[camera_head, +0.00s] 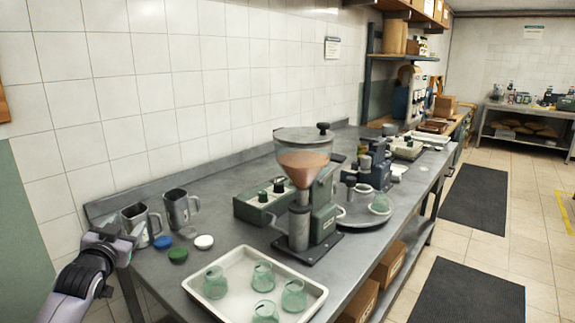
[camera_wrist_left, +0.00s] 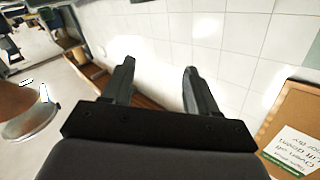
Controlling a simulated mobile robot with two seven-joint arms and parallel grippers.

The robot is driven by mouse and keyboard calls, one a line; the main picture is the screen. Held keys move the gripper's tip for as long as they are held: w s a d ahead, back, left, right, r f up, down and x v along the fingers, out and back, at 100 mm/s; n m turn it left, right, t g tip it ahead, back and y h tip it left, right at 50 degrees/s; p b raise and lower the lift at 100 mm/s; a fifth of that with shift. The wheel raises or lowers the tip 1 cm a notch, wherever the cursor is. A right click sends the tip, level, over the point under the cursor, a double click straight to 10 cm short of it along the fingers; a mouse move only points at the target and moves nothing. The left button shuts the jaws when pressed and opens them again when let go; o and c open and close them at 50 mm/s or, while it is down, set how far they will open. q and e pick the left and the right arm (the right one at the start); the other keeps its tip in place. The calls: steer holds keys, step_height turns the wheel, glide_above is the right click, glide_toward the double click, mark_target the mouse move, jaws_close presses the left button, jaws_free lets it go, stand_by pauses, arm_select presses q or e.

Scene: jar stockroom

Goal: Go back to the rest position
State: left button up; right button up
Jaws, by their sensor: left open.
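My left gripper (camera_head: 122,238) is at the left end of the steel table, beside the metal jugs. In the left wrist view its two fingers (camera_wrist_left: 160,66) are spread apart with nothing between them. The gripper appears clear of the jugs, though the gap is hard to judge in the head view. My right gripper is in neither view. A white tray (camera_head: 222,296) near the table's front edge holds several green glass jars (camera_head: 263,276). A blue lid (camera_head: 162,242), a green lid (camera_head: 178,256) and a white lid (camera_head: 204,242) lie behind the tray.
Two metal jugs (camera_head: 180,208) stand by the wall. A machine with a copper-coloured funnel (camera_head: 303,168) stands mid-table, with another machine (camera_head: 372,165) behind it. Boxes (camera_head: 388,264) sit on the lower shelf. Dark mats (camera_head: 474,197) lie on the open floor at right.

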arm_select(q)
steer(key=s+d+f+g+h, duration=0.1)
steer(key=s+d+f+g, duration=0.1)
steer(key=s+d+f, duration=0.6)
steer(key=s+d+f+g+h, duration=0.1)
steer(key=s+f+h, duration=0.1)
steer(key=s+f, duration=0.75)
steer(key=s+d+f+g, duration=0.1)
steer(key=s+d+f, duration=0.1)
steer(key=s+f, duration=0.2)
steer(key=s+d+f+g, duration=0.1)
steer(key=s+d+f, duration=0.2)
steer(key=s, duration=0.6)
steer(key=s+d+f+g+h, duration=0.1)
steer(key=s+d+f+g, duration=0.1)
steer(key=s, duration=0.5)
step_height(320, 180, down, 3)
steer(key=shift+s+d+r, duration=0.2)
steer(key=shift+d, duration=0.35)
